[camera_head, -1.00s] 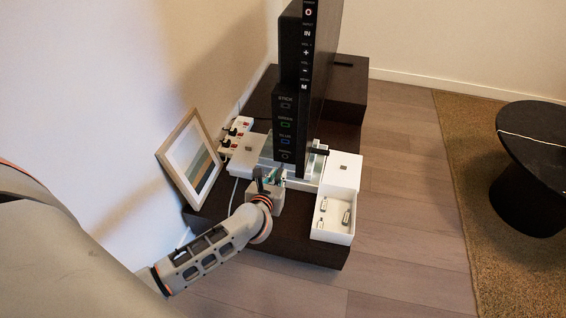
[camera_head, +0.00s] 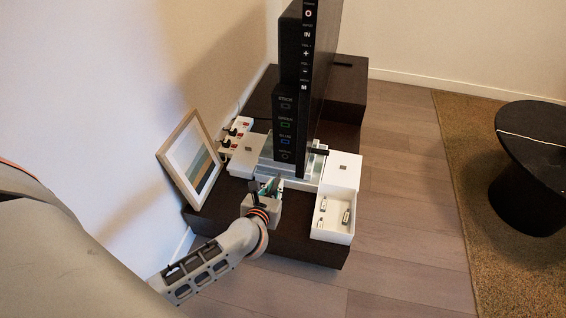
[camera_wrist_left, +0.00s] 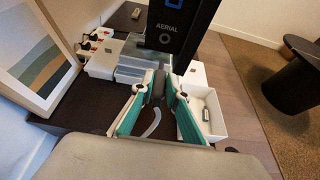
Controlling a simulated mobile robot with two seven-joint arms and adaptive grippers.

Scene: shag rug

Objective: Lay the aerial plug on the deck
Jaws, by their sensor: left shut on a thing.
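My left gripper (camera_head: 268,187) is shut on the aerial plug, low in front of the television's near edge. In the left wrist view its teal-lined fingers (camera_wrist_left: 158,82) close on the dark aerial plug (camera_wrist_left: 159,88), and a pale cable (camera_wrist_left: 152,125) curves below it. The television's AERIAL socket (camera_wrist_left: 165,39) shows as an empty ring beyond the fingertips, apart from the plug. The dark deck (camera_head: 293,239) lies below the gripper; I cannot tell whether the plug touches it. My right gripper is not in view.
A framed picture (camera_head: 191,160) leans on the wall at left, near a power strip (camera_head: 234,137). A white tray (camera_head: 333,219) holding small metal parts stands at right. The television (camera_head: 318,75) rises behind. Bare deck shows between picture and tray.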

